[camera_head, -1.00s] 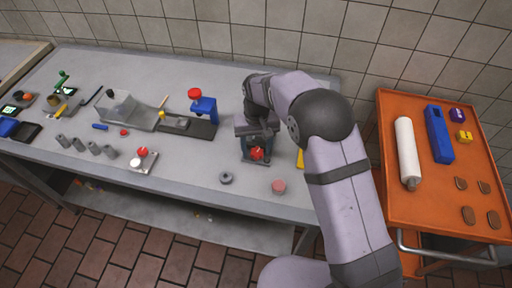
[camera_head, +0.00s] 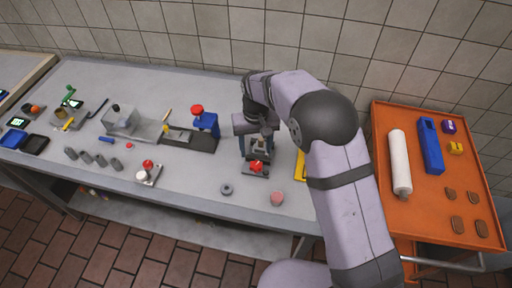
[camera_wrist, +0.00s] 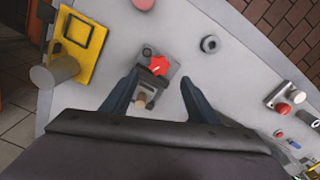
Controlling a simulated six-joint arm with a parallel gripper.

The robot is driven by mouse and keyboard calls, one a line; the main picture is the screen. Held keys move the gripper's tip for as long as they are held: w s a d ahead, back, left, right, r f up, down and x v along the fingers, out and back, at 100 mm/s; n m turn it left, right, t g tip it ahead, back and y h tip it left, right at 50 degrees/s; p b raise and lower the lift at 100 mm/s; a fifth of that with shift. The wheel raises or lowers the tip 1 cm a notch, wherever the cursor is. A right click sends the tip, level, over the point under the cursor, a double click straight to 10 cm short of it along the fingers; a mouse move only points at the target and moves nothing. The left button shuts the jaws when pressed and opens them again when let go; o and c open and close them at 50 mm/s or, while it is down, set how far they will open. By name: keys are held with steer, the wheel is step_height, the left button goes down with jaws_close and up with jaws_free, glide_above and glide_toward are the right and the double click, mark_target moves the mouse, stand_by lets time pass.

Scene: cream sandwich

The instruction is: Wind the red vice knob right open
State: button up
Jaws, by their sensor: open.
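The vice (camera_head: 257,148) is a small dark block on the bench, with its red knob (camera_head: 257,167) on the side toward the front edge. In the wrist view the red knob (camera_wrist: 158,65) is star-shaped and sits on a grey plate, with the vice body (camera_wrist: 147,92) nearer my wrist. My gripper (camera_wrist: 160,78) is open, its two dark fingers spread on either side of the vice and knob, with clear gaps and nothing held. In the head view my wrist (camera_head: 252,122) is above and behind the vice. The wrist hides part of its far end.
A grey ring (camera_head: 227,188) and a pink cylinder (camera_head: 277,198) lie near the bench's front edge. A yellow item (camera_head: 300,165) lies right of the vice. A blue press with a red top (camera_head: 206,122) stands left. An orange cart (camera_head: 385,200) stands right.

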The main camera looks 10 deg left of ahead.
mark_target(257, 164)
stand_by(0.3)
steer(key=shift+f+b, duration=0.2)
steer(key=shift+b, duration=0.3)
steer(key=m+b, duration=0.2)
steer(key=b, duration=0.1)
steer(key=shift+w+f+m, duration=0.2)
steer(key=shift+f+m, duration=0.1)
steer(key=shift+f, duration=0.1)
steer(key=shift+f+m+b, duration=0.1)
steer(key=shift+m+b, duration=1.1)
steer(key=shift+d+r+m, duration=0.1)
steer(key=shift+r+m, duration=0.15)
steer(key=shift+m, duration=0.35)
steer(key=shift+f+p, duration=1.1)
steer(key=shift+f, duration=2.55)
steer(key=c, duration=1)
steer(key=shift+n, duration=0.3)
steer(key=shift+c, duration=0.2)
